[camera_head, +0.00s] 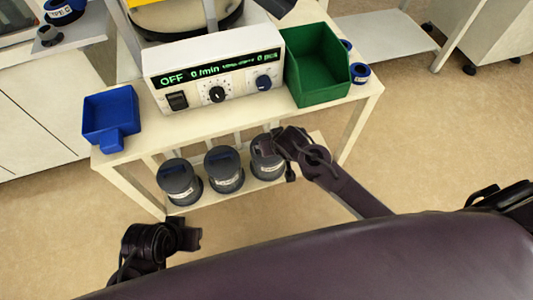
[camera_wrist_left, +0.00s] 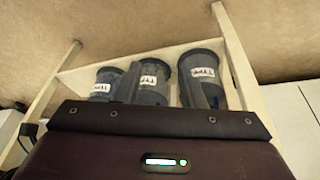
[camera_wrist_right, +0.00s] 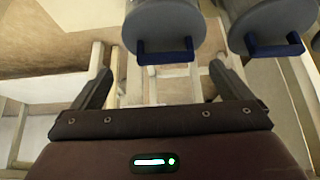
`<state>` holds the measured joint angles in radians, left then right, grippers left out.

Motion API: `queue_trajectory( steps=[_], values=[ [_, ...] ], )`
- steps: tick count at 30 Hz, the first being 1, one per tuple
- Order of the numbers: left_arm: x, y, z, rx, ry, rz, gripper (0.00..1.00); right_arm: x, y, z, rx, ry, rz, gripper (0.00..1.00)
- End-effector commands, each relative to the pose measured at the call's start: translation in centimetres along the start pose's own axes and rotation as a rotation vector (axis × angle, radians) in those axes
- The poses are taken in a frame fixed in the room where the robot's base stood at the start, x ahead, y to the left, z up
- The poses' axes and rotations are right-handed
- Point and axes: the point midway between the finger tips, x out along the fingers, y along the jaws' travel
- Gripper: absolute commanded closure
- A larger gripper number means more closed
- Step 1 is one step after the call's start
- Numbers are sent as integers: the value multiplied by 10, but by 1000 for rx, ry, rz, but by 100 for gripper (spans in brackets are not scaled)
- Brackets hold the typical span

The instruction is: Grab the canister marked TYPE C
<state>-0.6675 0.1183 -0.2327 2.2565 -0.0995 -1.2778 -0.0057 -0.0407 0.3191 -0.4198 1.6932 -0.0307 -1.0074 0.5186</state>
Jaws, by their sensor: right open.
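Three grey canisters with dark blue handles and white labels stand upright on the lower shelf: a left one (camera_head: 178,178), a middle one (camera_head: 223,170) and a right one (camera_head: 264,165). Their labels show in the left wrist view (camera_wrist_left: 205,73), but I cannot read the type letters. My right gripper (camera_head: 270,143) is open and empty at the right canister, partly hiding it. In the right wrist view a canister handle (camera_wrist_right: 165,55) lies ahead between the spread fingers. My left gripper (camera_head: 198,236) is empty in front of the shelf, its fingers apart (camera_wrist_left: 160,85).
The table (camera_head: 130,165) carries a control box (camera_head: 215,70), a blue tray (camera_head: 110,115) and a green bin (camera_head: 318,65). Its legs frame the lower shelf (camera_head: 205,199). Blue rings (camera_head: 360,73) lie right of the bin. Open floor (camera_head: 430,140) lies to the right.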

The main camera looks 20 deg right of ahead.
Motion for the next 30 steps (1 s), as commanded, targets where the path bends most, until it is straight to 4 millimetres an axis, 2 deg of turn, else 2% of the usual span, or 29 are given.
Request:
queue_trajectory(
  steps=[10,14,20,30],
  values=[
    [13,20,-14,37,143,39,64,49,-7,-5,0,3,-1,2],
    [13,23,-18,43,168,46,64,56,-7,-6,0,3,-1,2],
    [12,24,-19,43,170,46,64,55,-7,-6,0,3,-1,2],
    [12,24,-19,43,170,47,64,55,-7,-6,0,3,-1,45]
  ],
)
